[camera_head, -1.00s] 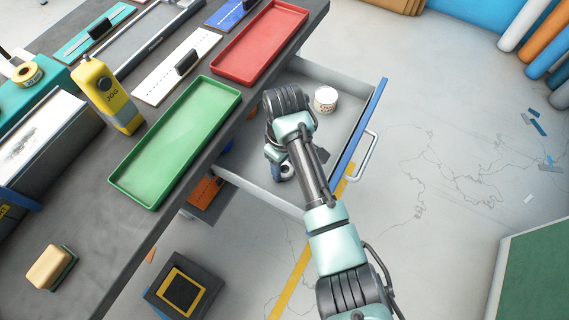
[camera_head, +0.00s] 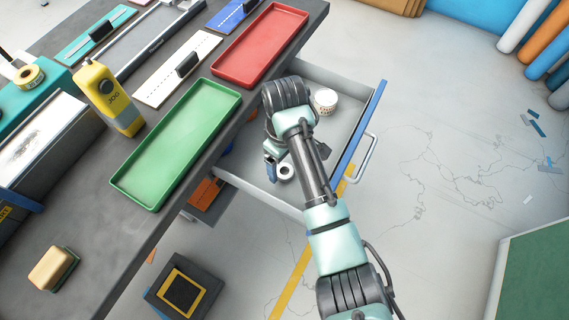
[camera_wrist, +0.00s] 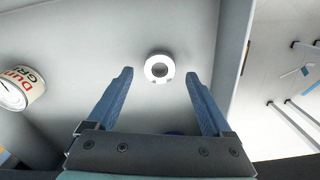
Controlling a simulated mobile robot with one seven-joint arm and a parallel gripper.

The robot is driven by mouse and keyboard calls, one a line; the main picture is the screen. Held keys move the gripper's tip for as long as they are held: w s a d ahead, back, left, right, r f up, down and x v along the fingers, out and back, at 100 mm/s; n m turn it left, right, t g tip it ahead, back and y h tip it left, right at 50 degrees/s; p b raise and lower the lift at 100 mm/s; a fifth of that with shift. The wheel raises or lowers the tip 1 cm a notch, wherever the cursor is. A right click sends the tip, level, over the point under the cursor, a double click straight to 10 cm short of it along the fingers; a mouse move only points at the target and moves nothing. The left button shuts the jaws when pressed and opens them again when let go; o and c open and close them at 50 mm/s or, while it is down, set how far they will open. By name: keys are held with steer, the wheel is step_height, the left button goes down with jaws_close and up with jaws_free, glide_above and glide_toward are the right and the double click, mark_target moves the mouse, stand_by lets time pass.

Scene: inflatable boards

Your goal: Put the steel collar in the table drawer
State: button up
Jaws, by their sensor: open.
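The steel collar (camera_head: 286,171), a small pale ring, lies on the floor of the open table drawer (camera_head: 342,122). It also shows in the wrist view (camera_wrist: 148,68), lying flat with its hole upward. My gripper (camera_wrist: 159,84) is open and empty. Its two blue fingers stand apart to either side below the collar in the wrist view, and neither touches it. In the head view, my arm hides most of my gripper, and a blue finger shows just left of the collar.
The drawer has a blue-edged front and a handle (camera_head: 366,157). Green (camera_head: 176,143) and red (camera_head: 260,45) trays lie on the table above.

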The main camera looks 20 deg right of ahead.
mark_target(284, 173)
step_height(284, 173, up, 10)
steer(key=p, duration=0.1)
steer(key=shift+p, duration=0.3)
steer(key=shift+w, duration=0.1)
steer(key=w+a+r+t, duration=0.4)
steer(key=w+r+t, duration=0.1)
steer(key=w+r, duration=0.3)
steer(key=w+a+r+m+t, duration=0.15)
steer(key=r+t, duration=0.25)
steer(key=r, duration=0.4)
steer(key=w+a+r+t, duration=0.2)
steer(key=a+r+t, duration=0.1)
steer(key=r, duration=0.4)
steer(key=w+a+r+t, duration=0.2)
steer(key=a+r+t, duration=0.15)
steer(key=r, duration=0.45)
steer(key=s+a+r+m+t, duration=0.1)
steer(key=s+r+m+t, duration=0.1)
steer(key=s+r+t, duration=0.4)
steer(key=s+r+m+t, duration=0.2)
steer(key=s+r+t, duration=0.4)
steer(key=s+r, duration=0.6)
step_height(284, 173, up, 8)
steer(key=shift+s+a+r, duration=0.1)
steer(key=shift+s+a, duration=0.25)
steer(key=shift+s, duration=0.05)
